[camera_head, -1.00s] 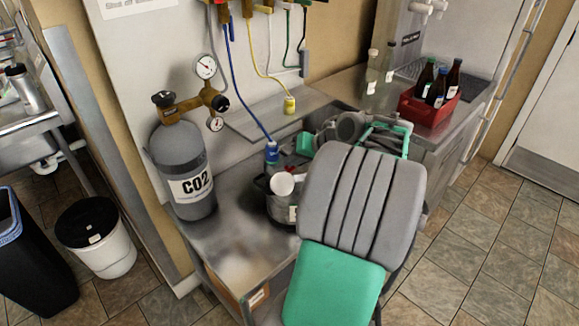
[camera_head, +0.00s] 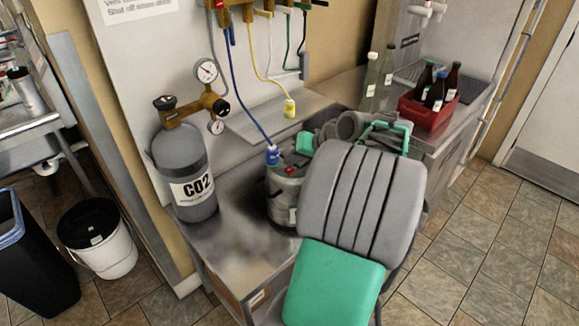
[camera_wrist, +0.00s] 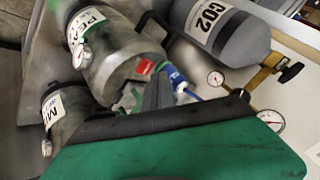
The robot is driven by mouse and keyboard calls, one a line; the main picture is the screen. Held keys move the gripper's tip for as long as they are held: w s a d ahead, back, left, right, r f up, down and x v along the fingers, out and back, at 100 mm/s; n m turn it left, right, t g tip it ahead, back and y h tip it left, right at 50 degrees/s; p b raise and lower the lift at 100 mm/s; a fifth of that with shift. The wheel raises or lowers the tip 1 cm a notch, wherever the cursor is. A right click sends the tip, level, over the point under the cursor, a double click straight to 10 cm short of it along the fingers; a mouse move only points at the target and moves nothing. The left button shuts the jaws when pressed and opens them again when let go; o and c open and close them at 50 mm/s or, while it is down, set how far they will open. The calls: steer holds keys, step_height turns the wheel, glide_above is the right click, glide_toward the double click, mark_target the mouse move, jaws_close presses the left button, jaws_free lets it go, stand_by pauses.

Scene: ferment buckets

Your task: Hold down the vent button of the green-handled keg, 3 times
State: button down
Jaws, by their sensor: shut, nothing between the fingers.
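A grey steel keg (camera_head: 284,203) with a blue connector (camera_head: 272,155) and a red part (camera_head: 290,170) on top stands on the metal counter, beside the CO2 cylinder. In the wrist view a keg (camera_wrist: 112,55) with a partly readable "PEA" label also has a red part (camera_wrist: 145,67) and a blue connector (camera_wrist: 172,76). A second keg (camera_wrist: 75,120) with an "M" label is beside it. I cannot make out for sure which keg has green handles. My gripper (camera_wrist: 155,93) is shut and empty, near the first keg's top; contact is unclear. My arm hides much behind it in the head view.
The CO2 cylinder (camera_head: 184,170) with gauges stands left of the keg. Blue and yellow hoses hang from the wall; the yellow connector (camera_head: 290,107) hangs free. A red crate (camera_head: 428,117) of bottles is at the back right. The counter front (camera_head: 235,245) is clear.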

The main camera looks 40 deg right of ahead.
mark_target(292, 171)
steer(key=shift+r, duration=0.1)
step_height(292, 171, up, 5)
steer(key=p, duration=0.4)
stand_by(1.6)
